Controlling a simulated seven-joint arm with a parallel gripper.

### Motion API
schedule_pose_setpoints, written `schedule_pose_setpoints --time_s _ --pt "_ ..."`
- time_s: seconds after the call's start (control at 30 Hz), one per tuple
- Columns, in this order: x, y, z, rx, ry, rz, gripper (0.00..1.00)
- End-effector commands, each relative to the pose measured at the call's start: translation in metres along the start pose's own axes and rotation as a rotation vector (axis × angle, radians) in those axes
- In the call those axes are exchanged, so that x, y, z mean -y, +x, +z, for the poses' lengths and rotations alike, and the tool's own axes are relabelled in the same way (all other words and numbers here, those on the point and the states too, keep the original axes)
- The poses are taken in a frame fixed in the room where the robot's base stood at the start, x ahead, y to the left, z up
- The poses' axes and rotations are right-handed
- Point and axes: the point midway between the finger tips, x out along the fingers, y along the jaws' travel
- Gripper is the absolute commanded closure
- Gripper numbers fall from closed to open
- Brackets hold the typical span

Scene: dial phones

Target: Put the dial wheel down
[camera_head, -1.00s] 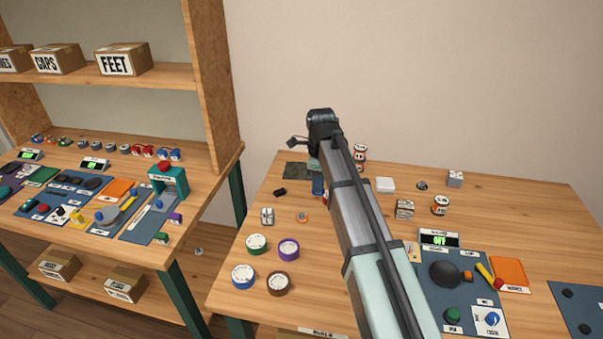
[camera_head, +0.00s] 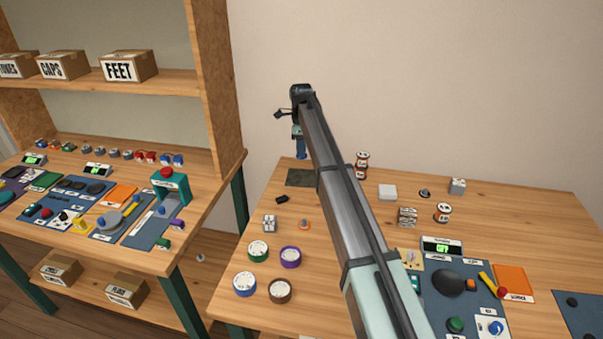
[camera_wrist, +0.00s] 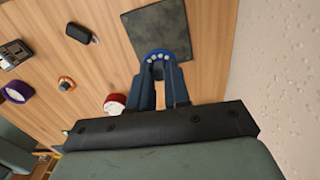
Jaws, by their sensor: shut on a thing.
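My gripper (camera_wrist: 157,68) is shut on a blue dial wheel (camera_wrist: 157,54) with a ring of pale dots. In the wrist view the wheel sits between the fingertips and overlaps the near edge of a dark square mat (camera_wrist: 152,22). In the head view my gripper (camera_head: 300,152) hangs at the far left of the workbench, above or behind the mat (camera_head: 300,178). I cannot make out the wheel in that view. The exact gap between wheel and table is unclear.
Green (camera_head: 258,251), purple (camera_head: 290,256), blue (camera_head: 244,284) and brown (camera_head: 280,290) round dials lie at the front left. A small black part (camera_head: 281,199) lies near the mat. Spools (camera_head: 361,160) stand right of my gripper. The wall is close behind.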

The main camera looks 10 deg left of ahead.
Motion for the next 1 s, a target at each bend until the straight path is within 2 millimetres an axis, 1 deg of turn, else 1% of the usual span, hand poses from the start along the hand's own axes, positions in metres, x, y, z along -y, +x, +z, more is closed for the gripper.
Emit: schedule_pose_setpoints --time_s 0.03,0.23,0.3,0.47,0.7,0.8,1.0 --pt "-0.001 0.008 -0.001 -0.001 0.000 0.002 1.00" --pt "-0.002 0.040 -0.001 -0.001 0.000 0.002 1.00" --pt "-0.001 0.048 -0.001 -0.001 0.000 0.001 1.00" --pt "-0.001 0.058 0.000 0.000 0.000 0.000 1.00" --pt "-0.001 0.086 0.000 0.000 0.000 0.001 1.00" --pt "-0.001 0.089 0.000 0.000 0.000 0.000 1.00" --pt "-0.001 0.089 0.000 0.000 0.000 0.000 1.00"
